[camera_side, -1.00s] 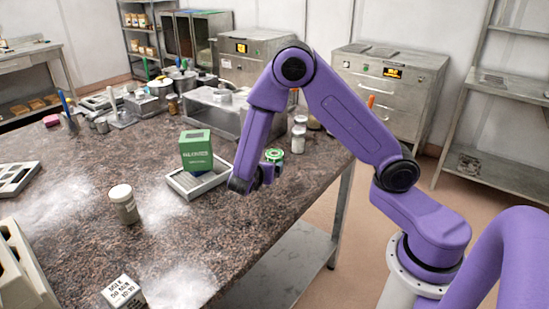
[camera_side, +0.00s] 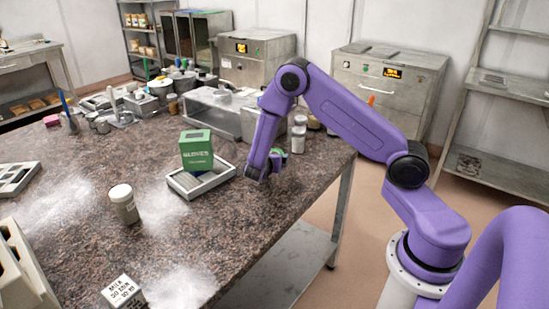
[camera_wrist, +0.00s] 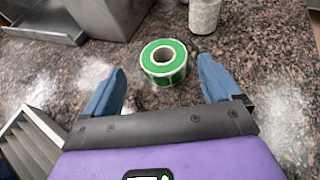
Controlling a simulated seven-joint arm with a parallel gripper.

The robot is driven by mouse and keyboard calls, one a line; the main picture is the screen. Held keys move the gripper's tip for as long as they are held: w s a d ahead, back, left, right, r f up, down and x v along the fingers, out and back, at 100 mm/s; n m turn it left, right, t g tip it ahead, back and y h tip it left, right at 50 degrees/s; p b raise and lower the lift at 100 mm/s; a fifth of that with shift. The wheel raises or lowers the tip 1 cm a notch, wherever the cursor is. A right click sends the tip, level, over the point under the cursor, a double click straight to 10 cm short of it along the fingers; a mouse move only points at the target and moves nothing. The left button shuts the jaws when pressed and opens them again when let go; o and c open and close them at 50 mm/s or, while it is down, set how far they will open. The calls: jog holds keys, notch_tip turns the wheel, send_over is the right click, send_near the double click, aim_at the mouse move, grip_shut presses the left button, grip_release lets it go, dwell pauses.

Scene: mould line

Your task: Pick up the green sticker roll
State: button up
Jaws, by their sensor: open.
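The green sticker roll (camera_wrist: 164,62) lies flat on the speckled stone worktop in the wrist view, its white core facing up. My gripper (camera_wrist: 161,82) is open, its two blue fingers spread wide to the left and right. The roll shows ahead of the fingertips, roughly centred in the gap between them, and nothing is held. In the side view my gripper (camera_side: 267,172) is low over the worktop, right of the tray. The roll (camera_side: 277,153) is mostly hidden behind my gripper there, with only a sliver of green showing.
A green gloves box (camera_side: 196,150) stands in a grey tray (camera_side: 222,181) left of my gripper. White-lidded jars (camera_side: 298,138) stand just behind the roll. A metal bin (camera_side: 212,118) is behind. A lidded jar (camera_side: 123,204) stands further left. The worktop's front is mostly clear.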

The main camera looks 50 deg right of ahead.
jog(key=x, duration=0.5)
jog(key=shift+s+d+r, duration=0.15)
jog(key=shift+s+r, duration=0.05)
jog(key=shift+r, duration=0.05)
jog(key=c, duration=1)
jog(key=shift+c, duration=0.2)
